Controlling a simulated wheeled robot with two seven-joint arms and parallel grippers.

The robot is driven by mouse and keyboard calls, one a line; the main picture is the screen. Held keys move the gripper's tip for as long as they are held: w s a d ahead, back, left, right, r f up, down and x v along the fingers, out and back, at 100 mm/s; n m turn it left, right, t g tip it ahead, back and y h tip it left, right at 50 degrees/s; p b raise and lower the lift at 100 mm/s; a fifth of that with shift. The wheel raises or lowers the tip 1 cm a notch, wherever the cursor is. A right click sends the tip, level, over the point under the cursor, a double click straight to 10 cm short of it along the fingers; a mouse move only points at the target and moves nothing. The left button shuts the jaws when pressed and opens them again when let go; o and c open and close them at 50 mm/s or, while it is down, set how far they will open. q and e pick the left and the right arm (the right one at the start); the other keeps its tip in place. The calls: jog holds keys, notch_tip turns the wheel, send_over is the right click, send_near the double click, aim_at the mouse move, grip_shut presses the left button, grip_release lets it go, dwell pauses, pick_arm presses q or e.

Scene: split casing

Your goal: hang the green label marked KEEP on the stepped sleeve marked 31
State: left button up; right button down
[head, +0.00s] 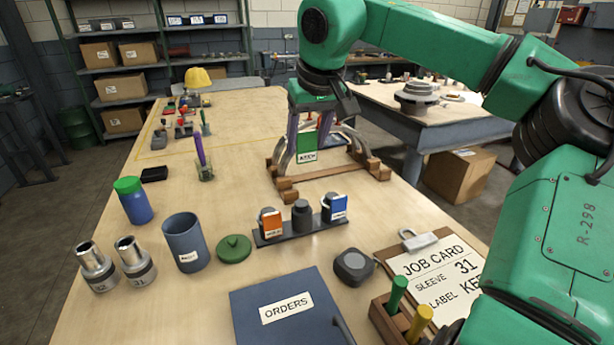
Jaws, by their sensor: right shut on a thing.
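My right gripper (310,132) is over the wooden cradle in the middle of the table and is shut on the green label (307,156). The label's white face has dark print too small to read surely. It hangs in front of the curved grey casing parts; I cannot tell whether it touches them. The stepped sleeve marked 31 (135,264) stands upright at the front left, bare metal on top, well apart from the gripper. My left gripper is out of view.
A dark rack (285,235) has an orange label (271,224), a bare middle post (302,214) and a blue label (335,207). A blue-grey cup (186,243), green lid (234,248) and blue bottle (134,201) stand near the sleeves. The job card (440,266) lies right.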

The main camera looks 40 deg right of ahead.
notch_tip(320, 180, up, 3)
jog(key=shift+f, duration=0.1)
jog(key=shift+r+p, duration=0.35)
jog(key=shift+p, duration=0.2)
notch_tip(320, 180, up, 4)
jog(key=p, duration=0.5)
jog(key=shift+f, duration=0.15)
